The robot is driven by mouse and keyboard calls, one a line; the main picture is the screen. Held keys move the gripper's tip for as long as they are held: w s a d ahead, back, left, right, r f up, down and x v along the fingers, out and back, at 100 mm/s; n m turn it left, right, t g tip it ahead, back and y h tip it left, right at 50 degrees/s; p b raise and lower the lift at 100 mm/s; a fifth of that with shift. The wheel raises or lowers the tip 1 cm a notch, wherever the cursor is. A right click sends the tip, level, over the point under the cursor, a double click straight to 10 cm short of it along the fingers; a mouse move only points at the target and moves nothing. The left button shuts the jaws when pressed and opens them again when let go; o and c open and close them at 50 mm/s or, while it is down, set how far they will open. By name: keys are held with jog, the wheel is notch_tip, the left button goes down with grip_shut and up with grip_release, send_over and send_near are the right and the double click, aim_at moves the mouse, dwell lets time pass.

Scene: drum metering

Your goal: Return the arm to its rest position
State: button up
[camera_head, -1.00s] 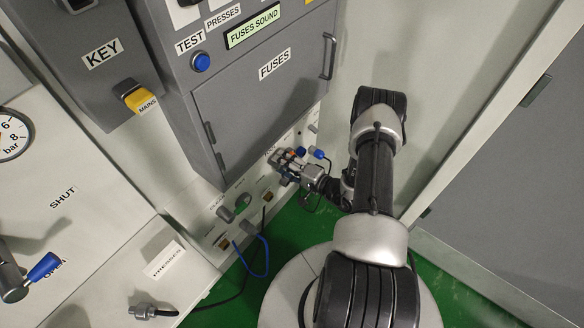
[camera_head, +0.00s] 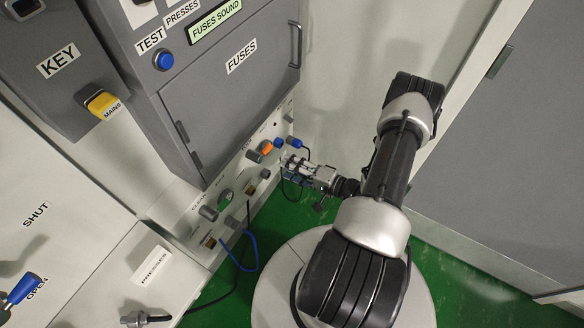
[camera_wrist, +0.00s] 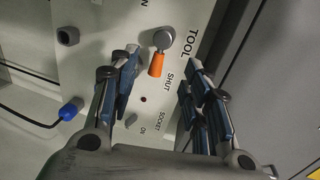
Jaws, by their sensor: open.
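My arm reaches from the round base toward the low panel under the fuses box in the head view. My gripper (camera_head: 288,162) is small there, close in front of that panel. In the wrist view my gripper (camera_wrist: 158,100) is open, its two blue-padded fingers apart with nothing between them. Beyond the fingers is an orange-tipped valve handle (camera_wrist: 157,64) beside the words TOOL and SHUT. The orange handle also shows in the head view (camera_head: 267,147), just left of my gripper and apart from it.
A blue plug (camera_wrist: 69,109) on a black cable is left of my fingers. The grey fuses box (camera_head: 225,100) overhangs the panel (camera_head: 232,182). A blue cable (camera_head: 251,250) loops onto the green floor (camera_head: 290,215). A wall (camera_head: 345,60) stands on the right.

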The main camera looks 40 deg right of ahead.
jog(key=shift+w+r, duration=0.1)
jog(key=w+a+r+n+g+y, duration=0.1)
jog(key=a+r+n+g+y, duration=0.25)
jog(key=a+r, duration=0.4)
jog(key=w+a+r+n+g+y, duration=0.1)
jog(key=a+r+n+g+y, duration=0.25)
jog(key=r, duration=0.65)
jog(key=s+a+r+n+g+h, duration=0.65)
jog(key=s+a+r, duration=0.45)
jog(key=r, duration=0.2)
jog(key=s+d+r+t+h, duration=0.2)
jog(key=s+r+t+h, duration=0.1)
jog(key=s+r+h, duration=0.3)
jog(key=shift+d+r+t, duration=0.3)
jog(key=shift+r+t, duration=0.05)
jog(key=shift+r, duration=0.35)
jog(key=shift+c, duration=0.5)
